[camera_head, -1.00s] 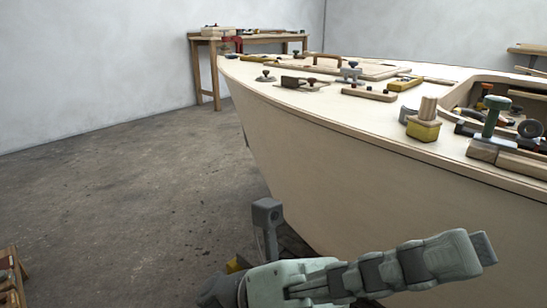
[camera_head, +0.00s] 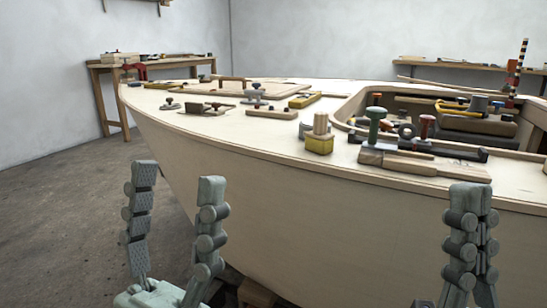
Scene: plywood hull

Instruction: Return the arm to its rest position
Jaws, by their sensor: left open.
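My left gripper (camera_head: 176,178) stands upright in front of the hull's side at the lower left. Its two grey-green fingers are spread apart, with nothing between them. My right gripper (camera_head: 469,195) stands upright at the lower right, in front of the hull. Its two fingers are together and I see nothing held in them. Both wrists are partly cut off by the bottom edge of the picture.
The plywood hull (camera_head: 270,215) fills the middle and right. Its deck carries a yellow-based block (camera_head: 319,141), a green-knobbed tool (camera_head: 375,125) and several other tools. A wooden workbench (camera_head: 102,100) stands at the back left. The floor (camera_head: 60,215) at left is clear.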

